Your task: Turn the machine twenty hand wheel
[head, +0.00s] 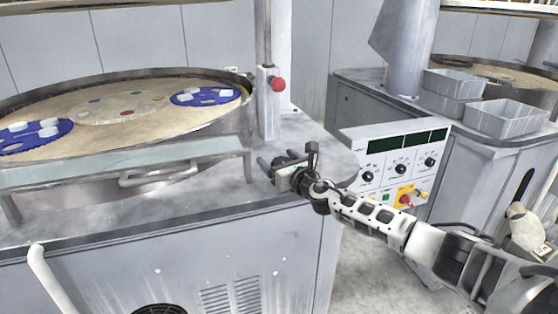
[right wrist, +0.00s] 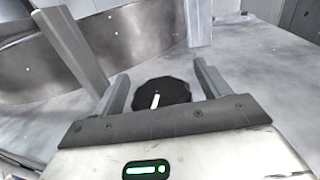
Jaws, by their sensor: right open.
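The hand wheel (right wrist: 161,92) shows in the right wrist view as a dark, scalloped knob with a white mark, on the grey machine top. My right gripper (right wrist: 161,74) is open, with one finger on each side of the wheel. I see gaps between the fingers and the wheel's rim, and I cannot tell whether they touch it. In the head view my right gripper (head: 267,170) is low over the front right corner of the machine top, and I cannot make out the wheel there. My left gripper is not in view.
A round platen (head: 160,108) with blue carriers lies to the left. A grey rail (head: 120,162) runs along its front. A post with a red button (head: 278,84) stands behind the gripper. A control panel (head: 385,150) and grey bins (head: 503,118) are to the right.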

